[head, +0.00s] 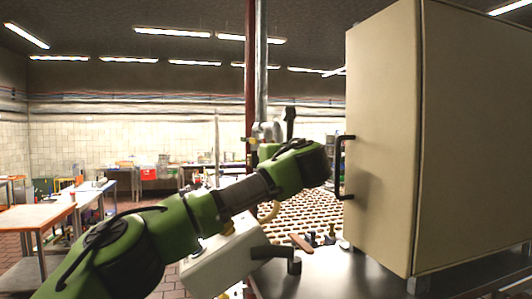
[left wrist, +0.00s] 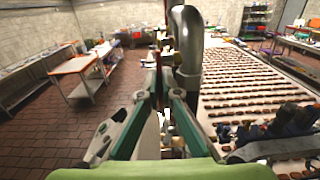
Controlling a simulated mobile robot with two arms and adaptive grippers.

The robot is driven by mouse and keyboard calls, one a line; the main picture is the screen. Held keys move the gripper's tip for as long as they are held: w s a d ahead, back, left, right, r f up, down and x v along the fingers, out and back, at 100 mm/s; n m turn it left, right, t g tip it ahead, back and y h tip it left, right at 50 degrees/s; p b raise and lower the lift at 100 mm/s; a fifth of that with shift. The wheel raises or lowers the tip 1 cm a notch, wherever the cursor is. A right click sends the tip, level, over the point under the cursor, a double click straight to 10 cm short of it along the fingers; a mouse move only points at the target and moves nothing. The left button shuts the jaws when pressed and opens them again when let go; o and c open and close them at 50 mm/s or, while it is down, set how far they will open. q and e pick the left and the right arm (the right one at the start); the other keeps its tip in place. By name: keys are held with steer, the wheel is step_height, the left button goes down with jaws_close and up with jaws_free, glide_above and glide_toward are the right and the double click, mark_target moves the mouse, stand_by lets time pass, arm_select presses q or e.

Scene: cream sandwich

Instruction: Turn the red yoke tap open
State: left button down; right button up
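My left arm comes in from the lower left of the head view, and its wrist hides most of the left gripper. In the left wrist view the left gripper's (left wrist: 160,90) two fingers point away and close in towards a slim red upright part (left wrist: 158,72), which may be the red yoke tap. Whether the fingers touch it cannot be made out. A thick grey bent pipe (left wrist: 188,45) stands just right of it. In the head view a silver pipe (head: 261,75) runs upward beside a dark red post (head: 251,85). My right gripper is not in view.
A large beige cabinet (head: 385,130) with a black handle stands close on the right. A white box (head: 225,262) is below my arm. Rows of brown biscuits (left wrist: 245,85) lie on a pale surface. Orange-topped tables (head: 35,216) stand left, with open brick floor nearby.

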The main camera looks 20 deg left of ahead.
arm_select(q)
steer(key=shift+f, duration=0.2)
steer(key=t+y+b, duration=0.1)
steer(key=b, duration=0.1)
steer(key=t+b, duration=0.1)
steer(key=b, duration=0.2)
steer(key=w+t+y+b, duration=0.1)
steer(key=b, duration=0.2)
steer(key=shift+a+f+t+y, duration=0.3)
steer(key=shift+a+f+t, duration=0.1)
steer(key=shift+r+b, duration=0.15)
steer(key=shift+b, duration=0.2)
steer(key=shift+r+t, duration=0.15)
steer(key=shift+t, duration=0.15)
steer(key=c, duration=2.5)
jaws_free()
steer(key=shift+c, duration=0.2)
